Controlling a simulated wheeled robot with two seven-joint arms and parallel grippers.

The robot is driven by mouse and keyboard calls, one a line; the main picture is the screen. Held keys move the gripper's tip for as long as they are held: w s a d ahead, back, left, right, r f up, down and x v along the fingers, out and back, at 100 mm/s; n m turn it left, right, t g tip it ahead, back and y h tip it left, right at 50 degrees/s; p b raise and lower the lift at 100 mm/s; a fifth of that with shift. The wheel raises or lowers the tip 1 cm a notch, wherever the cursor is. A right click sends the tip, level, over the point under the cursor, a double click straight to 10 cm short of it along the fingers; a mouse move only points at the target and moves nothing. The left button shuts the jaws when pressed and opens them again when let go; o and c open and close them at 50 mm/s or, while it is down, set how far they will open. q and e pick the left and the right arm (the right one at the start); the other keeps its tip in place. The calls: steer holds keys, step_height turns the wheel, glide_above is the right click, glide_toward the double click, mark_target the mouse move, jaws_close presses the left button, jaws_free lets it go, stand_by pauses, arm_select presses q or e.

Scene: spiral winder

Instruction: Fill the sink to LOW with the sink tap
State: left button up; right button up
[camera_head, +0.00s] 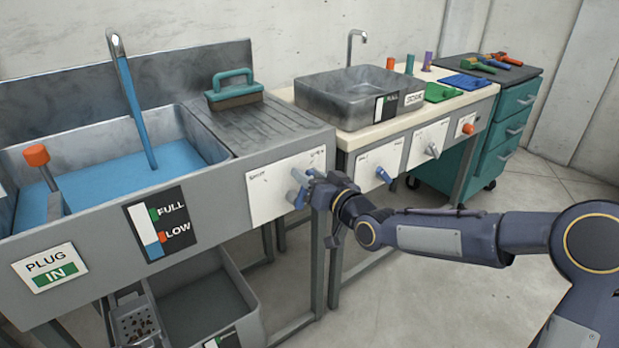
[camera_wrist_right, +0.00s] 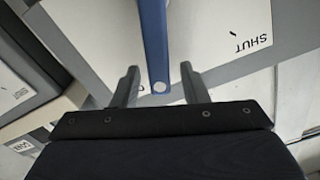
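The large steel sink (camera_head: 215,140) at the left of the head view has blue water (camera_head: 100,170) in it. A blue stream (camera_head: 138,115) runs from its tap spout (camera_head: 114,42) into the water. On the front gauge (camera_head: 157,224), the blue bar's top is near the orange LOW mark. The blue tap lever (camera_head: 298,190) is on a white panel and also shows in the right wrist view (camera_wrist_right: 155,40), with "SHUT" printed to one side. My right gripper (camera_wrist_right: 158,85) is open, its fingers on either side of the lever with visible gaps. My left gripper is out of view.
A plug sign (camera_head: 50,267) reads "IN" beside an orange-topped handle (camera_head: 38,160). A brush (camera_head: 233,90) lies on the drainboard. A second basin (camera_head: 350,98) with its own tap and a blue lever (camera_head: 383,174) stands to the right. A grey bin (camera_head: 200,300) is below the sink.

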jaws_close()
stand_by(0.3)
steer(key=shift+a, duration=0.15)
